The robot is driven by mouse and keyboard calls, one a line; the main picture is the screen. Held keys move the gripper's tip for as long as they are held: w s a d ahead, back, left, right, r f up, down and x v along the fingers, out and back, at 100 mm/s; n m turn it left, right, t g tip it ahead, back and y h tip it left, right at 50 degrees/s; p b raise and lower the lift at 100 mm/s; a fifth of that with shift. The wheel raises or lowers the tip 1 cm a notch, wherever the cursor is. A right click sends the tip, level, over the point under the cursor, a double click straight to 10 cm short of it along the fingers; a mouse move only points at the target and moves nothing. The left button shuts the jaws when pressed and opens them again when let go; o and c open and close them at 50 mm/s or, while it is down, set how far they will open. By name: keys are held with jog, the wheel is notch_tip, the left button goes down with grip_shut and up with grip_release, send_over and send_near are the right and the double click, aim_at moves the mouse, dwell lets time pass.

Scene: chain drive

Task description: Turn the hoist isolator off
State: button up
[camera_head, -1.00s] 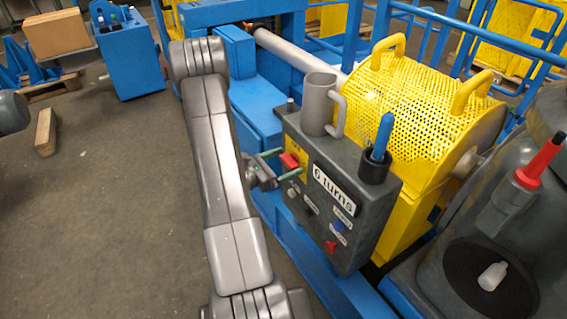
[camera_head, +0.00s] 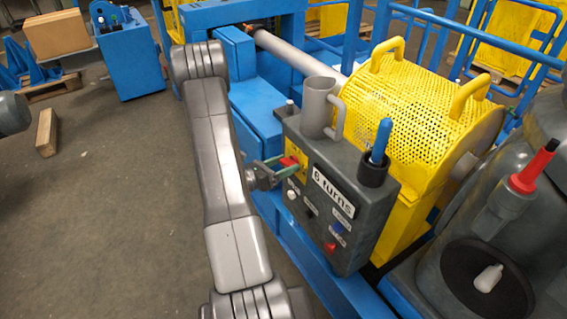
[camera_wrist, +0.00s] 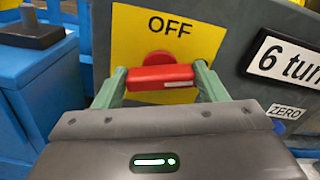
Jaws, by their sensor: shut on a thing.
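The hoist isolator is a red handle (camera_wrist: 160,78) on a yellow plate (camera_wrist: 200,35) marked OFF, on the face of the grey control box. In the wrist view the handle lies level across the picture, with a red round hub behind it. My gripper (camera_wrist: 158,80) has its two green fingers at the handle's two ends, shut on it. In the head view the red handle (camera_head: 289,162) and my gripper (camera_head: 277,163) meet at the left side of the control box (camera_head: 345,250). The fingers partly hide the handle there.
The control box has a "6 turns" label (camera_head: 333,191), a red button (camera_head: 330,247) and a blue button (camera_head: 337,228). A grey mug (camera_head: 317,110) and a blue-handled tool (camera_head: 381,140) are on top. A yellow mesh guard (camera_head: 410,105) stands behind. Open floor (camera_head: 110,220) lies left.

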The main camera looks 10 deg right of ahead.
jog(key=n+p, duration=0.1)
jog(key=n, duration=0.2)
jog(key=shift+w+r+n+p, duration=0.1)
jog(key=shift+n+p, duration=0.25)
jog(key=shift+n, duration=0.05)
jog(key=n+p, duration=0.2)
jog(key=n, duration=0.2)
jog(key=shift+a+n, duration=0.1)
jog(key=shift+n, duration=0.2)
jog(key=n+p, duration=0.1)
jog(key=n, duration=0.3)
jog(key=n+p, duration=0.1)
jog(key=n, duration=0.1)
jog(key=shift+f+p, duration=0.3)
jog(key=shift+p, duration=0.05)
jog(key=o, duration=1)
jog(key=shift+a, duration=0.1)
jog(key=b+v, duration=0.1)
jog(key=v, duration=1.2)
jog(key=shift+a, duration=0.3)
jog(key=shift+d, duration=0.15)
